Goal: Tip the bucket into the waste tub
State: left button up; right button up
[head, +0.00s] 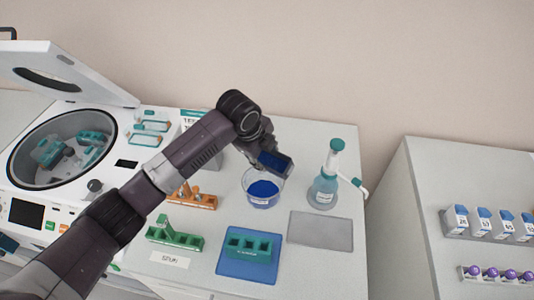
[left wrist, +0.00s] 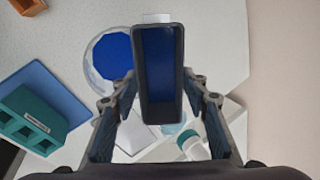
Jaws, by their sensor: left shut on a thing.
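The bucket (head: 275,163) is a small dark-blue rectangular box held by my left gripper (head: 263,150). It is above the back right side of the waste tub, a clear round tub (head: 263,204) with blue content inside. In the left wrist view the bucket (left wrist: 160,95) sits between the two fingers of the left gripper (left wrist: 158,104), its open side towards the camera and its inside blue, with no loose contents visible. There the tub (left wrist: 91,76) lies just left of the bucket. The exact tilt is hard to tell. My right gripper is not in view.
A teal-capped dispenser bottle (head: 324,190) stands right of the tub. An open centrifuge (head: 62,146) is left.

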pick_arm(q)
jog(key=shift+s+a+f+t+h, duration=0.1)
jog(key=shift+s+f+t+h, duration=0.1)
jog(key=shift+t+h, duration=0.3)
jog(key=shift+s+a+f+t+h, duration=0.1)
jog(key=shift+f+t+h, duration=0.15)
jog(key=shift+t, duration=0.35)
jog(key=shift+t+h, duration=0.25)
jog(key=shift+t, duration=0.15)
jog(key=shift+s+a+f+t+h, duration=0.15)
jog(key=shift+s+t+h, duration=0.1)
jog(key=shift+t+h, duration=0.3)
jog(key=shift+s+a+f+t+h+b, duration=0.15)
jog(key=shift+f+t+h+b, duration=0.2)
jog(key=shift+t, duration=0.4)
jog(key=t+h+b, duration=0.1)
jog(key=t+b, duration=0.1)
jog(key=b, duration=0.5)
jog(key=s+f+t+h+b, duration=0.1)
jog(key=t+h+b, duration=0.1)
jog(key=b, duration=0.6)
jog(key=a+t+h+b, duration=0.1)
jog(key=t+b, duration=0.1)
jog(key=b, duration=0.6)
jog(key=shift+s+f+t+h, duration=0.15)
jog(key=shift+s+t+h, duration=0.05)
jog(key=shift+t+h, duration=0.1)
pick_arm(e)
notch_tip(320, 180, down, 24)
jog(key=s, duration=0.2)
